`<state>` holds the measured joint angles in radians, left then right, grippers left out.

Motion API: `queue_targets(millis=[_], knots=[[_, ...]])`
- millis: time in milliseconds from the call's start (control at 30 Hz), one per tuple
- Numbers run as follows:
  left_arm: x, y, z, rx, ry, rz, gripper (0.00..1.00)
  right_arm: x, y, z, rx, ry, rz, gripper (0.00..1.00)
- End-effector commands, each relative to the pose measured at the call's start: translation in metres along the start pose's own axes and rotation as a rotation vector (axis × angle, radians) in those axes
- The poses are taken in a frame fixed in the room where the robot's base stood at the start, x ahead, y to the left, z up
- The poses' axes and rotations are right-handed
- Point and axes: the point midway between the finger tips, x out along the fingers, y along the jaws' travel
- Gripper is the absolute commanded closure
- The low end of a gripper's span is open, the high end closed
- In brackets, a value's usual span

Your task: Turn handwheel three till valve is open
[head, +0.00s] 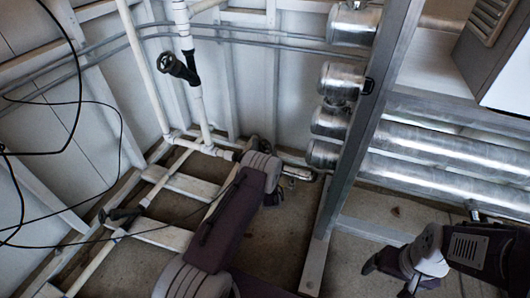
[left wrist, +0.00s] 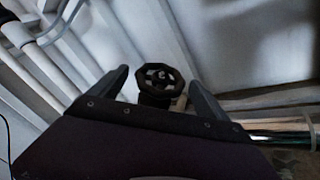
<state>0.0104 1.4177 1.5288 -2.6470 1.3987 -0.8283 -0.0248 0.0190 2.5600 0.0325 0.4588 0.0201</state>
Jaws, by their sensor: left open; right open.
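A black handwheel (left wrist: 160,78) with an octagonal rim faces me in the left wrist view, beyond and between the fingers of my left gripper (left wrist: 157,84). The gripper is open, and I see no clear contact with the wheel. In the head view, my left forearm and wrist hide most of that gripper. A dark wheel (head: 254,143) shows just past the wrist there. Another black handwheel (head: 171,64) sits on the upright white pipe, and a black valve handle (head: 120,215) is low at the left. No numbers are readable. My right gripper (head: 386,275) is open and empty at the lower right.
White pipes (head: 187,142) run along the wall and floor. A grey metal post (head: 352,140) stands between my arms. Shiny metal cylinders (head: 430,145) lie behind it at the right. Black cables (head: 80,100) hang at the left. Bare floor (head: 275,245) lies between the arms.

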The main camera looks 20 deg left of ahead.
Motion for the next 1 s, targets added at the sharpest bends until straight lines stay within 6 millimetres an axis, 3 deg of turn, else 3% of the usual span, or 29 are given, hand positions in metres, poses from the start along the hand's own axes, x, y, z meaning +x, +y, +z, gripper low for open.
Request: queue_targets(millis=[67,267,567,767,1000], knots=[[0.000,0.000,0.000,0.000,0.000,0.000,0.16,0.000,0.000,0.000,0.000,0.000,0.000,0.13],[0.000,0.000,0.000,0.000,0.000,0.000,0.71,0.000,0.000,0.000,0.000,0.000,0.000,0.13],[-0.001,-0.004,-0.002,-0.015,-0.002,0.040,0.73,0.012,0.000,0.001,0.000,0.000,0.000,0.13],[0.000,-0.010,-0.005,-0.053,-0.004,0.156,0.73,0.039,0.001,0.004,0.000,0.000,0.000,0.13],[0.000,-0.014,-0.007,-0.112,-0.003,0.341,0.73,0.085,0.002,0.009,0.000,0.000,0.000,0.13]])
